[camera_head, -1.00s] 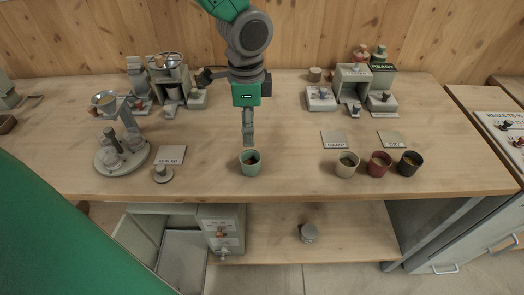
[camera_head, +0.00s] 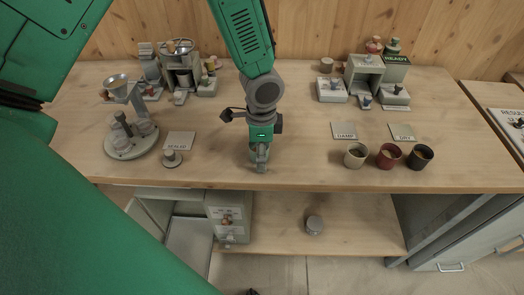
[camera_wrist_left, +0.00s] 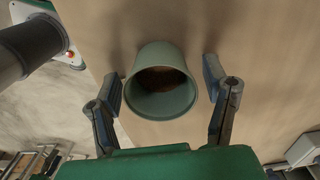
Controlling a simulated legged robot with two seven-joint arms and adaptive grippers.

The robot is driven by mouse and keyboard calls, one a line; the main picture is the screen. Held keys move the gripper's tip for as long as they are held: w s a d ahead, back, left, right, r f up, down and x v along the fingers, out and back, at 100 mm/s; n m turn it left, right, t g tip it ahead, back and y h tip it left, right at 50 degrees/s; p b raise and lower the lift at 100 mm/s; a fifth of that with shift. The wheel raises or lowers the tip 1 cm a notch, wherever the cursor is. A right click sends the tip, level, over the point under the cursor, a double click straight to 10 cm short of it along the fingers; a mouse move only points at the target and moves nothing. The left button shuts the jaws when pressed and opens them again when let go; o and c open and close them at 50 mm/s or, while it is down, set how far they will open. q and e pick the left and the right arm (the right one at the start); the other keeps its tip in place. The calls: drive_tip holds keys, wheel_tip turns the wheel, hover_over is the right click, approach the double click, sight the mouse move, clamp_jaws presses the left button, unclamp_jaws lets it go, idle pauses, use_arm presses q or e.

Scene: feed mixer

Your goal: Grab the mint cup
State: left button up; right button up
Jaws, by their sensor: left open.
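The mint cup (camera_wrist_left: 162,58) is pale green, with brown contents inside. In the left wrist view its open mouth faces the camera. My left gripper (camera_wrist_left: 165,80) is open, with one finger on each side of the cup and visible gaps between the fingers and its wall. In the head view my left gripper (camera_head: 260,168) points down at the front middle of the bench. I cannot make out the mint cup there; the gripper covers its spot. My right gripper is not in view.
A cream cup (camera_head: 355,155), a red cup (camera_head: 388,156) and a black cup (camera_head: 420,158) stand to the right on the wooden bench (camera_head: 310,170). A round-based stand (camera_head: 125,145) and a small knobbed weight (camera_head: 172,158) are to the left. Cards lie near them.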

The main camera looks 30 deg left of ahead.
use_arm(q)
drive_tip(key=shift+a, duration=0.3)
drive_tip(key=shift+c, duration=1.3)
drive_tip(key=shift+a+f, duration=0.1)
drive_tip(key=shift+a, duration=0.1)
drive_tip(key=c, duration=0.9)
drive_tip(key=shift+d, duration=0.1)
drive_tip(key=shift+c, duration=0.2)
drive_tip(key=shift+d, duration=0.1)
